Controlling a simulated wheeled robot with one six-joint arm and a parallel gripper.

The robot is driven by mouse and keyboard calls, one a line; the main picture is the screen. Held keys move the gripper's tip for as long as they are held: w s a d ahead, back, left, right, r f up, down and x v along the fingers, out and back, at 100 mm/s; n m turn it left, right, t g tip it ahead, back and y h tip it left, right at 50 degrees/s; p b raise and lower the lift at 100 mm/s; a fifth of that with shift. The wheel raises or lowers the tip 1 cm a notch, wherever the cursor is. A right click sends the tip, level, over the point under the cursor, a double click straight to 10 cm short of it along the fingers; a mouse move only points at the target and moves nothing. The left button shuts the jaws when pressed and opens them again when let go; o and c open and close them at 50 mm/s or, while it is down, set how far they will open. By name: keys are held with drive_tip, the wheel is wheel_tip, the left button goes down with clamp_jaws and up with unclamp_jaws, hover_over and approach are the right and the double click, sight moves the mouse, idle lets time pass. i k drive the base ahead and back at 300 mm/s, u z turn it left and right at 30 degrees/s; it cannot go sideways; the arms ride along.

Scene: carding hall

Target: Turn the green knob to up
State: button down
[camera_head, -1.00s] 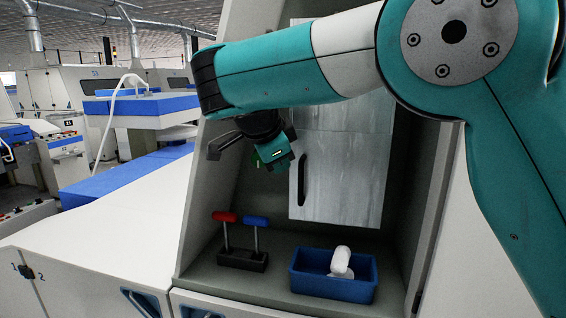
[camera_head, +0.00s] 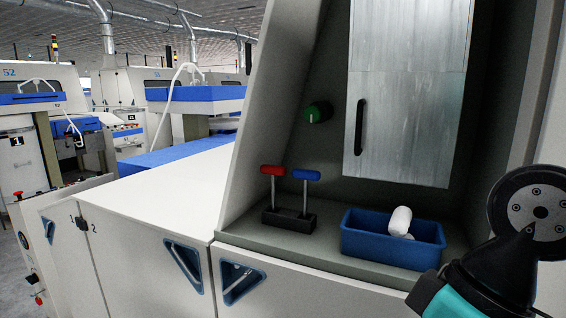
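The green knob (camera_head: 317,112) is on the back wall of the grey alcove, to the left of a metal cabinet door. It has a small pale mark on its face; which way it points is too small to tell for sure. Nothing is touching the knob. Part of my teal and black arm is at the lower right edge, well away from the knob. My gripper itself is out of the picture.
The metal door (camera_head: 405,95) has a black handle. On the shelf below stand a red lever (camera_head: 272,170) and a blue lever (camera_head: 306,175) on a black base. A blue bin (camera_head: 390,245) holds white rolls (camera_head: 400,220). The space before the knob is clear.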

sight(312, 114)
drive_tip(key=u, duration=0.5)
drive_tip(key=k, duration=0.65)
drive_tip(key=u, duration=0.8)
drive_tip(key=i, duration=1.25)
drive_tip(key=z, duration=1)
drive_tip(key=i, duration=0.25)
drive_tip(key=z, duration=0.05)
